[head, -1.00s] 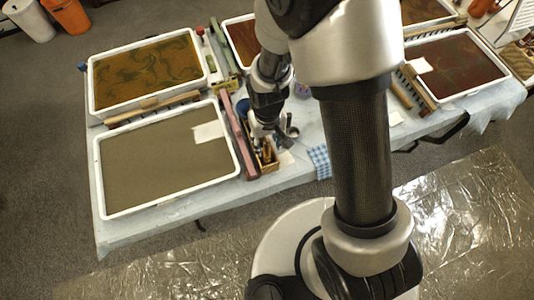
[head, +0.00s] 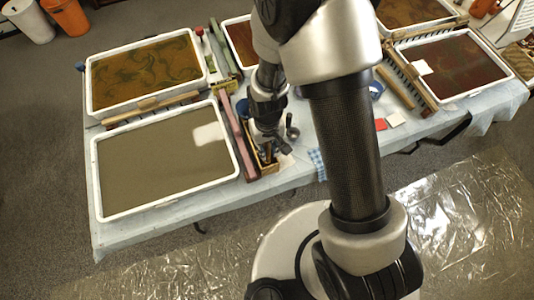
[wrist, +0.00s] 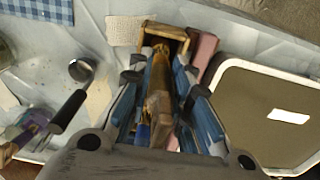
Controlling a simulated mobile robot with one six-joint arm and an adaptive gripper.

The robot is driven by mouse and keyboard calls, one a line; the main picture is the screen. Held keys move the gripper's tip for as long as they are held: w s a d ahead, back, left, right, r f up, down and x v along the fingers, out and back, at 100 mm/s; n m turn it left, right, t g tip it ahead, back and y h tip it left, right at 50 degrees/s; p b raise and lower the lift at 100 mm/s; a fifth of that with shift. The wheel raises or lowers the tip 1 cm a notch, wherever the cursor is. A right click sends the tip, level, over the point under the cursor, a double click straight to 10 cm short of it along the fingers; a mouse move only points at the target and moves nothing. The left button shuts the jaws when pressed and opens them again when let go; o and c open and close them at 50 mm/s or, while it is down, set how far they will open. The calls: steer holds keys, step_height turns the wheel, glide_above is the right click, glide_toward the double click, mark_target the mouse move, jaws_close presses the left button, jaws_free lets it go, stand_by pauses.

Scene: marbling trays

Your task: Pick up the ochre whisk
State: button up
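An ochre-brown tool, which seems to be the ochre whisk (wrist: 160,75), lies lengthwise in a narrow wooden box (wrist: 180,33); its lower part is crowded by other tools and my fingers. The box also shows in the head view (head: 271,168). My gripper (wrist: 161,78) is open, with one finger on each side of the whisk. I cannot tell whether the fingers touch it. In the head view my gripper (head: 271,145) is low over the box and hides much of its contents.
A mauve bar (head: 238,140) and a white-rimmed tray (head: 96,180) stand left of the box. A black-handled metal scoop (wrist: 68,112) lies beside it, with a checked cloth (head: 317,162) and a pale card (wrist: 125,30) nearby. Another tray (head: 89,85) is farther back.

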jaws_close()
